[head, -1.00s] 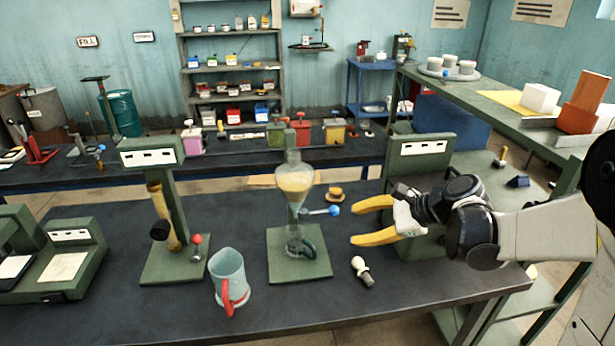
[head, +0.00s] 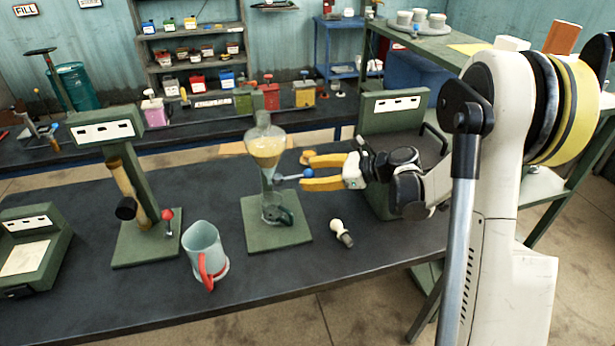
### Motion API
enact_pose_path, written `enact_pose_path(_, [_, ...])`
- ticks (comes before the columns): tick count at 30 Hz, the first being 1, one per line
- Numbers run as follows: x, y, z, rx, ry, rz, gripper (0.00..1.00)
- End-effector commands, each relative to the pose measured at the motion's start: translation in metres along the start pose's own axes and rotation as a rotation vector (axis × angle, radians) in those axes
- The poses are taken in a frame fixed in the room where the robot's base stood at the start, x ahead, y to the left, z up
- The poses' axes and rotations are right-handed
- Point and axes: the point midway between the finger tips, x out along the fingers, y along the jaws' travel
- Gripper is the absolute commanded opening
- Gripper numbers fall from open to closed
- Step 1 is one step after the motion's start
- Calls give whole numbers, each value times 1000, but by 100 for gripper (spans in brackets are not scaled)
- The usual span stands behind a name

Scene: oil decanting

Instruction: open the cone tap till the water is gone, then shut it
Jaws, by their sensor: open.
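The glass cone (head: 266,150) holds a yellowish liquid and stands upright on its green stand (head: 277,236). The tap handle with a blue ball (head: 308,173) sticks out to the right below the cone. A small dark-handled vessel (head: 274,211) sits under the outlet. My gripper (head: 306,172) is open, its two yellow fingers pointing left. The blue ball appears between or just in front of the fingertips; I cannot tell whether they touch it.
A pale blue jug with a red handle (head: 205,254) stands front left. A white-knobbed tool (head: 342,232) lies right of the stand. A green stand with a tilted brass tube (head: 137,195) is at left. A green device (head: 393,110) stands behind my gripper.

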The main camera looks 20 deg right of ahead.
Motion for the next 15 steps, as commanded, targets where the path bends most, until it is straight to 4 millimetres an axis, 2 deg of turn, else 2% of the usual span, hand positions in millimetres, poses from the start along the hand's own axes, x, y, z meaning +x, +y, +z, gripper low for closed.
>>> enact_pose_path(4, [10, 0, 0, 0, 0, -1, 51])
enact_pose_path(12, [11, 0, 0, -1, 0, -1, 51])
enact_pose_path(14, [11, 0, 0, -1, 0, -1, 34])
enact_pose_path(15, [11, 0, 0, -1, 0, -1, 22])
